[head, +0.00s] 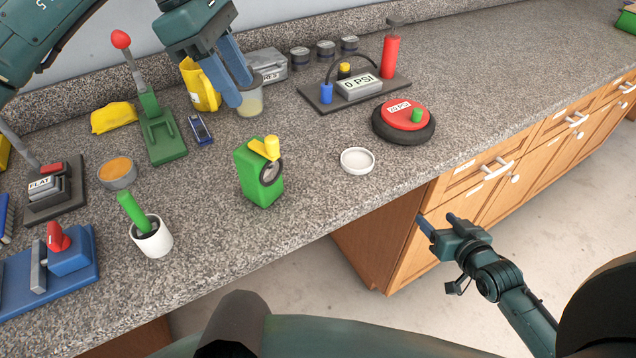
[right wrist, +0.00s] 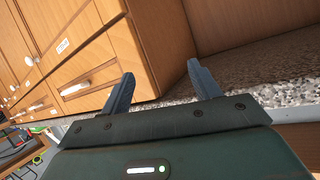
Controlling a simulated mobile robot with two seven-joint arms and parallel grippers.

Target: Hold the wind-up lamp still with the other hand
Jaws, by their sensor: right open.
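The wind-up lamp appears to be the green box (head: 250,184) with a round dark-rimmed lens and a yellow crank (head: 266,147) on top. It stands upright near the counter's front edge. My left gripper (head: 240,95) is behind the lamp, pointing down, its fingers apart with nothing seen between them. Its fingers overlap a translucent cup (head: 254,104) in the picture; I cannot tell if they touch it. My right gripper (head: 438,221) is open and empty, in front of the drawers and right of the lamp. The lamp is not seen in the right wrist view, where both fingers (right wrist: 163,92) show wide apart.
A white dish (head: 357,161) lies right of the lamp. A white cup with a green handle (head: 152,237) stands left of it. A red-topped disc (head: 404,120) and a gauge board (head: 318,98) sit further right. Wooden drawers (head: 481,170) lie below the counter edge.

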